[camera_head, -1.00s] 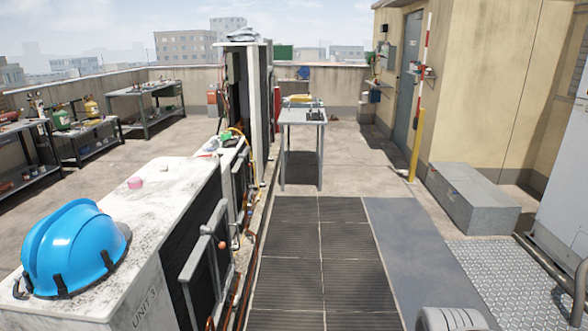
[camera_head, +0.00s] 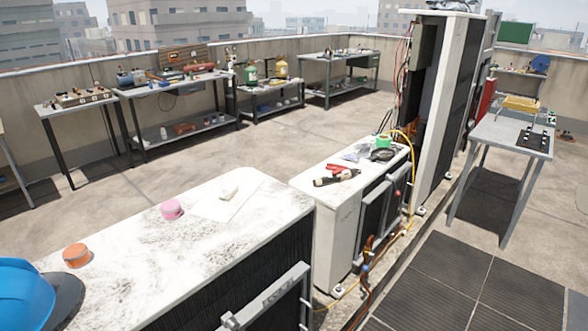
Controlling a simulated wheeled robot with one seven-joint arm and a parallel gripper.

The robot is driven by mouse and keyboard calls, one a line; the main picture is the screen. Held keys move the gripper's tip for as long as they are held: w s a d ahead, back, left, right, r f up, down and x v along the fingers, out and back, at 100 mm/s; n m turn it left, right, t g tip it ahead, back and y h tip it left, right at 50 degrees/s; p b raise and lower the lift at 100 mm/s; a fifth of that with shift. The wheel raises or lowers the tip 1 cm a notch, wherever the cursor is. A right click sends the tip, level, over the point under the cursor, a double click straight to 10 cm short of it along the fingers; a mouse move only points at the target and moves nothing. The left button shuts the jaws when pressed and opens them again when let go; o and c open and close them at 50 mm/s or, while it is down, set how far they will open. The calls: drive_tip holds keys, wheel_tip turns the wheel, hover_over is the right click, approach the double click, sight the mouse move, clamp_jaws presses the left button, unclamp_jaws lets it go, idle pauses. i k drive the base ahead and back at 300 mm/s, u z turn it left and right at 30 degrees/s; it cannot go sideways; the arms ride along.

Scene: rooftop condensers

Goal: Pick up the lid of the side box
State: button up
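No part that I can tell is the side box or its lid stands out in the camera_head view. A tall condenser (camera_head: 445,110) stands right of center with an open side where red wires hang. A lower white unit (camera_head: 335,225) stands in front of it, with tools, a green roll (camera_head: 384,141) and a yellow hose (camera_head: 409,150) at its top. The closest unit (camera_head: 165,245) has a grimy white top and a bar-like handle (camera_head: 268,296) on its dark side. My gripper is not in view.
On the closest unit lie a blue hard hat (camera_head: 22,295), an orange roll (camera_head: 76,254), a pink roll (camera_head: 171,209) and a paper sheet (camera_head: 226,199). Workbenches (camera_head: 178,84) line the wall. A grey table (camera_head: 505,133) stands at right. Dark mats (camera_head: 455,290) cover open floor.

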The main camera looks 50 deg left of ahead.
sight(227, 197)
drive_tip(key=i, duration=1.4)
drive_tip(key=u, duration=4.65)
drive_tip(key=i, duration=1)
